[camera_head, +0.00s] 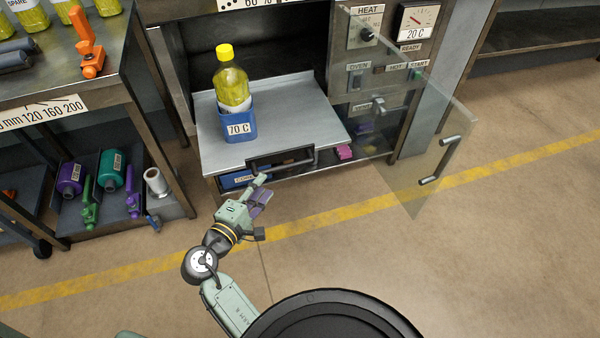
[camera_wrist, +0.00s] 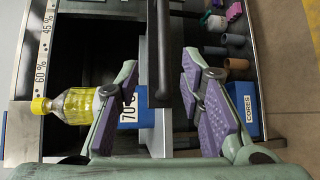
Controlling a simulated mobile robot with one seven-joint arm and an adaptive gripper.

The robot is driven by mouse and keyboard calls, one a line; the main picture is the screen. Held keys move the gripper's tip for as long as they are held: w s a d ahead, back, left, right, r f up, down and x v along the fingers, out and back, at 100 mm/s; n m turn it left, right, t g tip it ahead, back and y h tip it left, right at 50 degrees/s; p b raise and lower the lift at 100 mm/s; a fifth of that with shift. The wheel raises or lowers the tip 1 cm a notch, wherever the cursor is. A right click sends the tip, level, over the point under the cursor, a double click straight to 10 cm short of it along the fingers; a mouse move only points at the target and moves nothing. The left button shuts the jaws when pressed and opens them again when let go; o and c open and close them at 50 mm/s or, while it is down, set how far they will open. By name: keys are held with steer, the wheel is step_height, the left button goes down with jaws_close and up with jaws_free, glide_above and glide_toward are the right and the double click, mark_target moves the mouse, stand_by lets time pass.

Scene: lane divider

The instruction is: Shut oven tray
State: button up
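The oven tray (camera_head: 300,122) is a grey metal sheet pulled out of the dark oven opening. On it stands a yellow bottle (camera_head: 231,88) in a blue holder (camera_head: 237,123) marked 70 C, upright. The tray's dark bar handle (camera_head: 282,160) is at its front edge. My gripper (camera_head: 262,190) is just in front of and below the handle. In the wrist view my gripper (camera_wrist: 159,80) is open, with purple pads apart on both sides of the handle bar (camera_wrist: 160,50). Contact with the bar cannot be told. The bottle (camera_wrist: 75,105) also shows there.
A glass oven door (camera_head: 435,130) stands open at the right, with handles on it. The control panel (camera_head: 378,50) is behind it. A lower shelf holds a blue CORES box (camera_head: 238,180). A tool rack (camera_head: 80,110) stands left. The floor in front is free.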

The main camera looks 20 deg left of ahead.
mark_target(283, 169)
steer(key=shift+h, duration=0.3)
steer(key=x, duration=0.3)
steer(key=p+x, duration=0.1)
steer(key=x, duration=0.3)
steer(key=d+x, duration=0.1)
steer(key=x, duration=0.3)
steer(key=shift+s+f+p, duration=0.2)
steer(key=shift+f+p, duration=0.1)
steer(key=shift+c, duration=0.2)
jaws_close()
